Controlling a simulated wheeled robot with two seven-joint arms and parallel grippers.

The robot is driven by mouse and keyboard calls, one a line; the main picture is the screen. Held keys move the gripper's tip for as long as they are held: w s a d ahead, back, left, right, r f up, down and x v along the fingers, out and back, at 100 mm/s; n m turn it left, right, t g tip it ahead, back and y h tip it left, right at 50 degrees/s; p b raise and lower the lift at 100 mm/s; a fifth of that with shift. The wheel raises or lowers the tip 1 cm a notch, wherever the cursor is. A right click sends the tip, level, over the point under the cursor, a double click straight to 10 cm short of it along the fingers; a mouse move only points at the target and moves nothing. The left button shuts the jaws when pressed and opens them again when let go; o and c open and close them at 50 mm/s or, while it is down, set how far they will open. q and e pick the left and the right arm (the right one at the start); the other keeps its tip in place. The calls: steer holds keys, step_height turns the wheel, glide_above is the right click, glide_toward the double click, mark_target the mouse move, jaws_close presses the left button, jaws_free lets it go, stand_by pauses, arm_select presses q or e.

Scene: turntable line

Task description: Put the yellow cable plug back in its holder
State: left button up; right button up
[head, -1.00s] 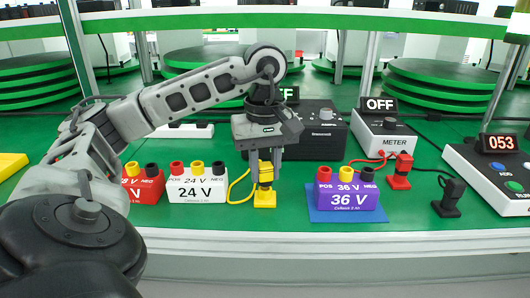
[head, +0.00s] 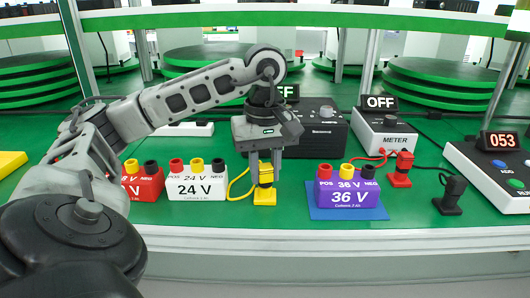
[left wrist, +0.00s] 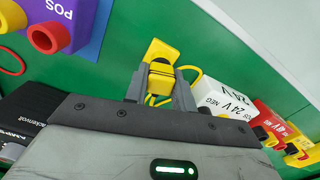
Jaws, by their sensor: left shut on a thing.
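The yellow cable plug (head: 265,172) is upright between the fingers of my left gripper (head: 266,178). Its yellow holder (head: 264,197) stands on the green table, directly under the plug. The plug's lower end appears to meet the holder, but I cannot tell how deep it sits. In the left wrist view, the plug (left wrist: 161,80) is between the fingers, with the holder (left wrist: 160,50) just beyond it. A yellow cable (head: 233,186) curves off to the left of the plug. My right gripper is not in view.
A white 24 V block (head: 196,188) stands left of the holder, and a purple 36 V block (head: 346,196) stands right on a blue mat. A red plug (head: 404,161) and a black plug (head: 453,190) stand farther right. The meter (head: 385,135) reads OFF.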

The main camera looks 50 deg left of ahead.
arm_select(q)
steer(key=shift+f, duration=0.15)
stand_by(0.6)
steer(key=o, duration=1)
steer(key=shift+c, duration=0.2)
